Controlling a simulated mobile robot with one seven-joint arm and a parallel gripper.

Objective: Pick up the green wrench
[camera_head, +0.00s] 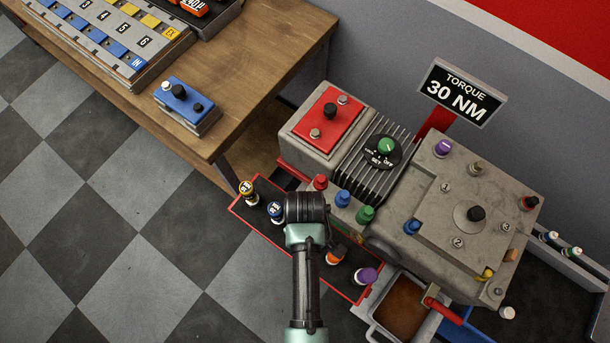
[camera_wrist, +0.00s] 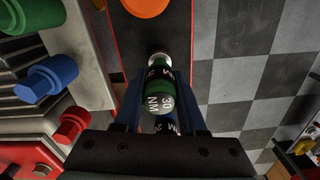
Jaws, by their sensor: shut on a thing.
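The green wrench (camera_wrist: 160,96), marked 30 NM with a silver end, stands between my gripper's two fingers (camera_wrist: 161,84) in the wrist view. The fingers are shut on it. In the head view my arm's dark end (camera_head: 305,208) covers it, above the red-edged dark tray (camera_head: 240,208). I cannot tell whether the wrench is clear of the tray. A blue wrench (camera_head: 276,211) stands just left of my gripper, and it shows behind the green one in the wrist view (camera_wrist: 166,126).
A yellow wrench (camera_head: 246,188), an orange one (camera_head: 335,256) and a purple one (camera_head: 365,276) stand along the tray. The grey engine block (camera_head: 470,185) with coloured knobs rises right beside the tray. A wooden bench (camera_head: 240,75) is at upper left. Checkered floor lies open at left.

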